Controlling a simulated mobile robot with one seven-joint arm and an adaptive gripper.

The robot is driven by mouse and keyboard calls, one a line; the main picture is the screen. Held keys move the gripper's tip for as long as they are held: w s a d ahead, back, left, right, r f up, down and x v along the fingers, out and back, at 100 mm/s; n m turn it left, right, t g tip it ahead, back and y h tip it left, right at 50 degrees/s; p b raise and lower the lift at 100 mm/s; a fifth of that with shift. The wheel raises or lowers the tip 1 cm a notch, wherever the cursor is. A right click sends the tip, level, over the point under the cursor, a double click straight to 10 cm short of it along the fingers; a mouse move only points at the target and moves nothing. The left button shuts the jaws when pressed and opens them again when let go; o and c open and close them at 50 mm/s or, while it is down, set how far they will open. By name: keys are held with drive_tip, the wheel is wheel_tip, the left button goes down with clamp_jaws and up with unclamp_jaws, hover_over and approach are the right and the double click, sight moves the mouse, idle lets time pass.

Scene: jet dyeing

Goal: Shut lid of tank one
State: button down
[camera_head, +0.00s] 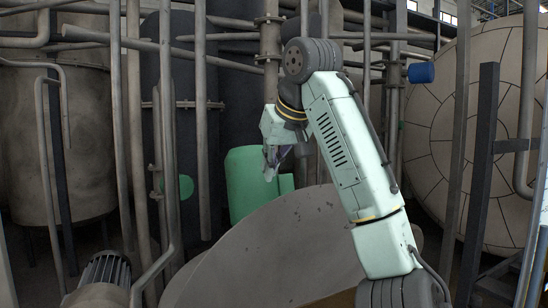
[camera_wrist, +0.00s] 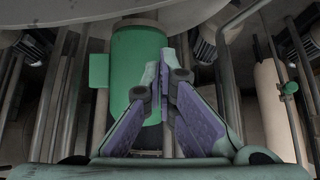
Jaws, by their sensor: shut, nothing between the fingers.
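A large round grey plate (camera_head: 275,245), which looks like the tank lid, stands tilted in the lower middle of the head view. Its lower part runs out of the picture, and no label marks it as tank one. A grey curved edge (camera_wrist: 70,22), perhaps the same lid, crosses the top of the wrist view. My gripper (camera_head: 271,172) is beyond and above the plate's upper edge in the head view, pointing down. In the wrist view its purple fingers (camera_wrist: 167,75) are shut and empty. I see no contact with the plate. The tank opening is hidden.
A green cylinder (camera_head: 243,185) stands behind my gripper; a green cylinder (camera_wrist: 137,60) also shows behind the fingers in the wrist view. Vertical pipes (camera_head: 201,120) crowd the left and back. A dark post (camera_head: 480,180) and a big round tank (camera_head: 440,130) stand right.

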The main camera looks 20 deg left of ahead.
drive_tip(key=p+x, duration=0.1)
drive_tip(key=x, duration=0.5)
drive_tip(key=s+d, duration=0.3)
drive_tip(key=shift+r, duration=0.2)
drive_tip(key=shift+f, duration=0.1)
